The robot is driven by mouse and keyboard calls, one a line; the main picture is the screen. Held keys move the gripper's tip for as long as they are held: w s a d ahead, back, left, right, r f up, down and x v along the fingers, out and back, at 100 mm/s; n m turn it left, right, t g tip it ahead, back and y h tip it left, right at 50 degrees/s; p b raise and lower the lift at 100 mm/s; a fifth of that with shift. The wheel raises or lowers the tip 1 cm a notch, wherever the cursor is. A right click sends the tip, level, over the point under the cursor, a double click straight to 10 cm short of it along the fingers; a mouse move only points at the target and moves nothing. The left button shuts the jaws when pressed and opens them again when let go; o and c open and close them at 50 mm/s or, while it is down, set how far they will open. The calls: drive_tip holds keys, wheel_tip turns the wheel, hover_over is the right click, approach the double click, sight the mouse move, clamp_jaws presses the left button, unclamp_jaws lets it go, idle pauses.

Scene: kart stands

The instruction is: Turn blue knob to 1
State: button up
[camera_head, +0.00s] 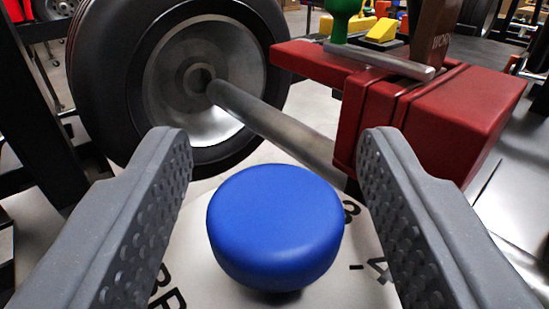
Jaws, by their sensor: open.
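The blue knob (275,228) is a smooth round cap at the lower middle of the view. It sits on a pale dial plate (200,270) with black markings around it. A 4 with a short dash shows at the right, part of another figure shows behind the knob's right side, and partly cut-off letters show at lower left. I see no 1. My gripper (275,160) is open, with one grey dimpled finger on each side of the knob. There is a gap on both sides, and neither finger visibly touches it.
A black-tyred wheel (95,80) with a metal hub stands behind at the left. A metal rod (275,125) runs from the hub towards a red block (440,120) at the right. Green and yellow items (383,32) sit above the block.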

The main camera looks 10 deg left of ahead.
drive_tip(key=c, duration=0.9)
drive_tip(key=shift+c, duration=0.2)
